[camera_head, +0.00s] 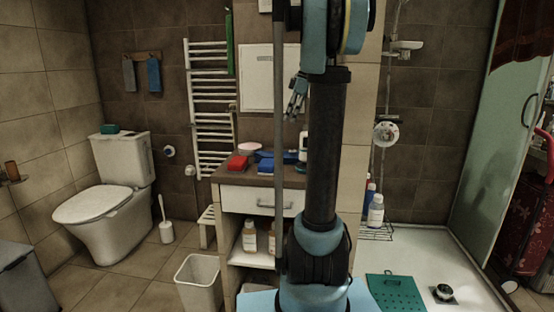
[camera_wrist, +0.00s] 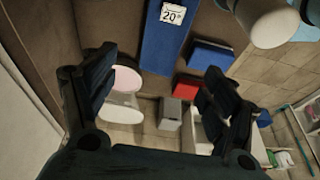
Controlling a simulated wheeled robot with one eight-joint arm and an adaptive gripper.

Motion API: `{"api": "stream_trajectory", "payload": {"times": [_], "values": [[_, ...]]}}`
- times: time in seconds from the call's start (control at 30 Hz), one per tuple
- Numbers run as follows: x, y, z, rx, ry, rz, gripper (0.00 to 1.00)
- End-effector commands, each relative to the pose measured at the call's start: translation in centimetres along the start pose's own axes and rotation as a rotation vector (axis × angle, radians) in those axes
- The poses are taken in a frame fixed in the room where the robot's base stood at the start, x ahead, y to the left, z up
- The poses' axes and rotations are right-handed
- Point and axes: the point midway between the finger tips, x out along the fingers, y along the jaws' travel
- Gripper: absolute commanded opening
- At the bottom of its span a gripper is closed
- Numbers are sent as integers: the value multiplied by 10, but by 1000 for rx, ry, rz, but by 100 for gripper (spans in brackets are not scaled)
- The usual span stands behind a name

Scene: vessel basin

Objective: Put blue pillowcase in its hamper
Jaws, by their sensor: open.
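Two blue cloth-like items lie on the wooden counter (camera_head: 232,171). One is a small folded blue block (camera_head: 266,168) at the front, which may be the wrist view's blue block (camera_wrist: 211,55). Behind it lies a flatter, longer blue piece (camera_head: 268,155); the wrist view shows a long blue piece (camera_wrist: 167,42) with a white tag reading "20°". I cannot tell which is the pillowcase. My gripper (camera_head: 296,97) is open and empty, above the counter and apart from these items. No hamper is clearly marked; a pale open bin (camera_head: 198,283) stands on the floor beside the cabinet.
A red folded item (camera_head: 237,163) and a pink-topped round dish (camera_head: 249,148) share the counter. A grey bin (camera_head: 22,285) stands at lower left, with the toilet (camera_head: 105,205) beyond. The towel radiator (camera_head: 209,110) is behind. Some tiled floor is clear.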

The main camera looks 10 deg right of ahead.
Motion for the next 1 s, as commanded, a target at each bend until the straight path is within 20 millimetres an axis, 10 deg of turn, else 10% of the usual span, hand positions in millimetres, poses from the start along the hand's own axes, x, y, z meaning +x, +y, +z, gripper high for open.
{"api": "stream_trajectory", "payload": {"times": [0.27,1.0], "values": [[-9,-10,14,-5,77,20,78],[99,-8,5,-5,76,20,78]]}}
